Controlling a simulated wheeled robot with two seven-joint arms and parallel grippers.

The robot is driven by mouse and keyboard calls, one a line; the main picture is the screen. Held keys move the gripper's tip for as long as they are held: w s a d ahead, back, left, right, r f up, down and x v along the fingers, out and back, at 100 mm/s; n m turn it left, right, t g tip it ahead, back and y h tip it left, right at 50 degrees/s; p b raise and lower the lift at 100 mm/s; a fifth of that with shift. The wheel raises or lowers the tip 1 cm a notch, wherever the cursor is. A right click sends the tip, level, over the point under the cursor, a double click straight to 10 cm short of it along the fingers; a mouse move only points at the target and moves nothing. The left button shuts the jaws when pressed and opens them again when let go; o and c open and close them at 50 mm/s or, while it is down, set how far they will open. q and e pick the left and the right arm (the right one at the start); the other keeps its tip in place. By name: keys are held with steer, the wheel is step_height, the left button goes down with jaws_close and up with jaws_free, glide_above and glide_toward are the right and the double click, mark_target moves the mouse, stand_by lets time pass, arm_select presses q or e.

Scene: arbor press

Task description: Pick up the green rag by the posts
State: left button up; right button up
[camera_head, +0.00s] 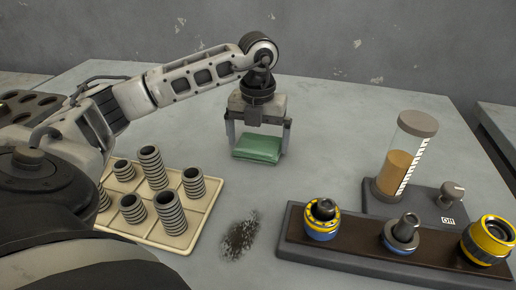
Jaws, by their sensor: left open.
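The green rag (258,149) is a folded pad on the grey table, near the middle of the head view. My left gripper (257,143) points down over it with its jaws open. One finger is at the rag's left side and the other at its right side. I cannot tell whether the fingers touch the rag. The ribbed grey posts (170,214) stand upright on a cream tray (188,238) to the left and nearer. My right gripper is not in view.
A dark smudge (240,235) marks the table (330,130) right of the tray. A dark rack (385,258) with several yellow, blue and metal fittings lies at the front right. Behind it stands a clear cylinder (403,160) of tan grains beside a knob (451,195).

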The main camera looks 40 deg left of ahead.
arm_select(q)
steer(key=shift+f, duration=0.65)
steer(key=c, duration=0.7)
steer(key=shift+c, duration=0.2)
steer(key=shift+r, duration=0.1)
steer(key=shift+r, duration=0.25)
steer(key=r, duration=0.3)
steer(key=shift+s+d+r, duration=0.15)
steer(key=shift+d+r, duration=0.05)
steer(key=shift+d, duration=0.15)
steer(key=s+d+r+p, duration=0.1)
steer(key=s+d+r, duration=0.7)
steer(key=d+r, duration=0.1)
steer(key=shift+s+d+p, duration=0.15)
steer(key=shift+d+p, duration=0.15)
steer(key=shift+d, duration=0.4)
